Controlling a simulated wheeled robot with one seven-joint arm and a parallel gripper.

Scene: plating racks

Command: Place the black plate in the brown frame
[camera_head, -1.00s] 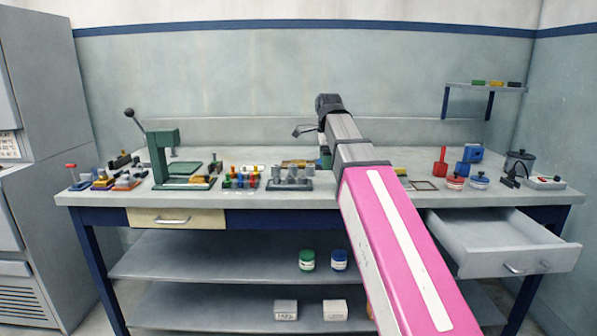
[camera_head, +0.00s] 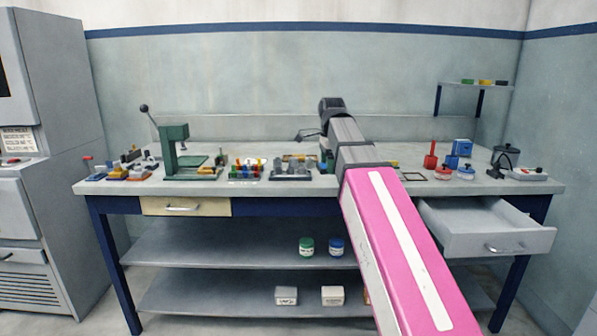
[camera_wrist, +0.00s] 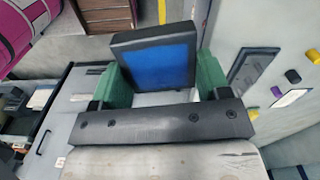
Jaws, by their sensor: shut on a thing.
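My gripper (camera_wrist: 160,85) shows in the wrist view with its green fingers on either side of a black plate (camera_wrist: 122,52). The plate is a dark square slab with a blue face, held between the fingers and tilted in the picture. In the head view my arm hides most of the gripper and the plate. A thin dark brownish frame (camera_head: 414,180) lies flat on the bench to the right of my arm. I cannot tell for sure that it is the brown frame.
The grey bench (camera_head: 270,187) carries a green press (camera_head: 174,153), small coloured parts and a dark block with grey cylinders (camera_head: 291,172). Red and blue items stand at the right. An open drawer (camera_head: 485,235) juts out at the front right. A small wall shelf (camera_head: 475,84) hangs above.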

